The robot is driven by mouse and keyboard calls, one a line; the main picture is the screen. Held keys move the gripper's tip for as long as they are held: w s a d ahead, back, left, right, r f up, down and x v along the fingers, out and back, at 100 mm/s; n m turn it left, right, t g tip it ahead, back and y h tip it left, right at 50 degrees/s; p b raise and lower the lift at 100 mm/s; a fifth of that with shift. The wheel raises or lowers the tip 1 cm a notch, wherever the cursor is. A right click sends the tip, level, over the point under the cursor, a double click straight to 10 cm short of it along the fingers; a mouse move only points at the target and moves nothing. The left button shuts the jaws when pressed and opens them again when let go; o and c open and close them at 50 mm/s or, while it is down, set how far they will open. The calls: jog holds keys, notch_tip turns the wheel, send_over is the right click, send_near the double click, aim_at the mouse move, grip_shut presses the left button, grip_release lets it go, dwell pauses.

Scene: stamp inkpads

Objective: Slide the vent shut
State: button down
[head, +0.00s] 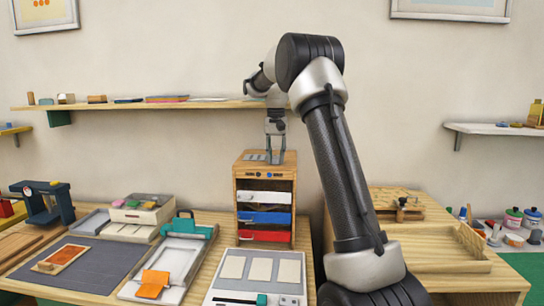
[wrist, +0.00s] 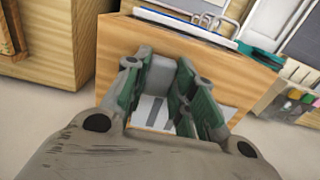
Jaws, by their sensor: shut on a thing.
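The vent (head: 255,157) is a pale plate with dark slots on top of the wooden drawer cabinet (head: 240,178). My gripper (head: 275,158) points down onto the cabinet top, at the right end of the vent. In the wrist view, my gripper (wrist: 158,78) has its two fingers on either side of a grey block (wrist: 159,74), and is shut on it. The block looks like the vent's tab. Part of the slotted vent plate (wrist: 152,112) shows between the fingers, with dark slots visible. The fingers hide the rest, so how far it is open is unclear.
The cabinet's white, blue and red drawers (head: 264,218) face front. A wall shelf (head: 200,105) runs behind my wrist. A teal-clamped press board (head: 180,250) and a grey mat (head: 85,262) lie left. A wooden tray (head: 435,265) lies right.

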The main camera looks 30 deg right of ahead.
aim_at(284, 164)
jog(key=shift+s+d, duration=0.4)
jog(key=shift+d, duration=0.2)
jog(key=shift+s+d, duration=0.4)
jog(key=shift+d, duration=0.2)
jog(key=c, duration=1.2)
grip_release()
jog(key=shift+s+d, duration=0.1)
jog(key=shift+d, duration=0.05)
jog(key=shift+o, duration=0.2)
jog(key=shift+r, duration=0.1)
notch_tip(284, 164, up, 12)
